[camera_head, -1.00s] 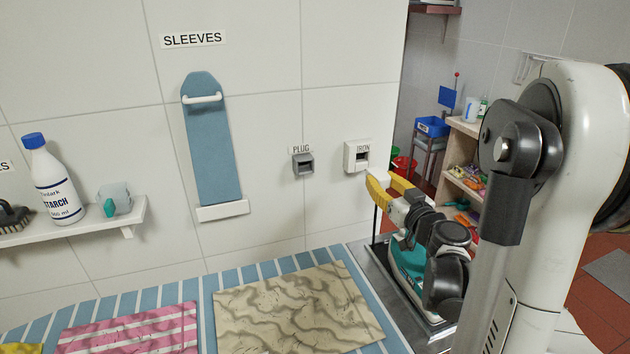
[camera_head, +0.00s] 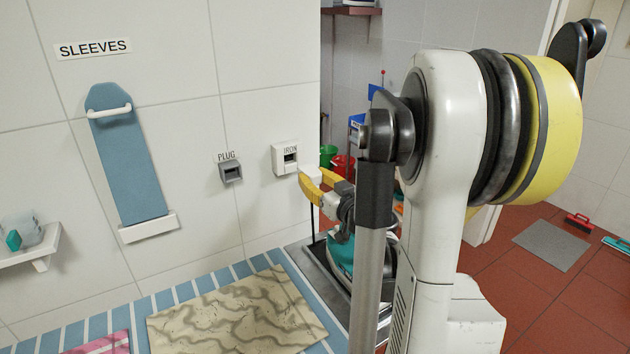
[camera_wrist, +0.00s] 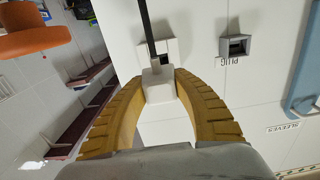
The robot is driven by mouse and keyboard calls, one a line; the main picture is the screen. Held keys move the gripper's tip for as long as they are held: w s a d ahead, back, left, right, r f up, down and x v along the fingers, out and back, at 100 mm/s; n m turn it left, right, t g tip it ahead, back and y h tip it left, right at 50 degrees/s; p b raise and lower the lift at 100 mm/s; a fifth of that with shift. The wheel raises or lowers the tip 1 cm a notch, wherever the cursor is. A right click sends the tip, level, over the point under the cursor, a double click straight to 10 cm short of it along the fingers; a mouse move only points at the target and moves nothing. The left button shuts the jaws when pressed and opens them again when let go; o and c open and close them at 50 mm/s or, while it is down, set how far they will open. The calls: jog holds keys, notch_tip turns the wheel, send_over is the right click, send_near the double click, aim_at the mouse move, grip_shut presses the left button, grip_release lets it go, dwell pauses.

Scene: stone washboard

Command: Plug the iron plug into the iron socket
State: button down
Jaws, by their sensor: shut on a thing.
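My gripper (camera_head: 311,182) has yellow fingers and is shut on the white iron plug (camera_wrist: 160,86). In the wrist view the plug sits between the fingertips, and a dark cord runs from it across the view. The white iron socket (camera_head: 286,159), labelled IRON, is on the tiled wall just left of the plug in the head view. In the wrist view the socket (camera_wrist: 172,46) shows behind the plug and cord, partly covered. A gap seems to remain between plug and socket. The teal iron (camera_head: 343,254) stands on a metal rest, partly hidden by my arm.
A grey holder labelled PLUG (camera_head: 231,172) is on the wall left of the socket. A blue sleeve board (camera_head: 128,160) hangs further left. A patterned cloth (camera_head: 235,318) lies on the striped board (camera_head: 291,268) below. An orange object (camera_wrist: 30,32) shows in the wrist view.

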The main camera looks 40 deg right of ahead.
aim_at(304, 171)
jog(key=shift+x, duration=2.15)
jog(key=shift+b+x, duration=0.5)
jog(key=shift+x, duration=1.85)
jog(key=c, duration=1)
grip_release()
jog(key=shift+c, duration=0.2)
jog(key=shift+s, duration=0.1)
jog(key=v, duration=1.1)
jog(key=shift+s+a, duration=0.15)
jog(key=shift+s, duration=0.2)
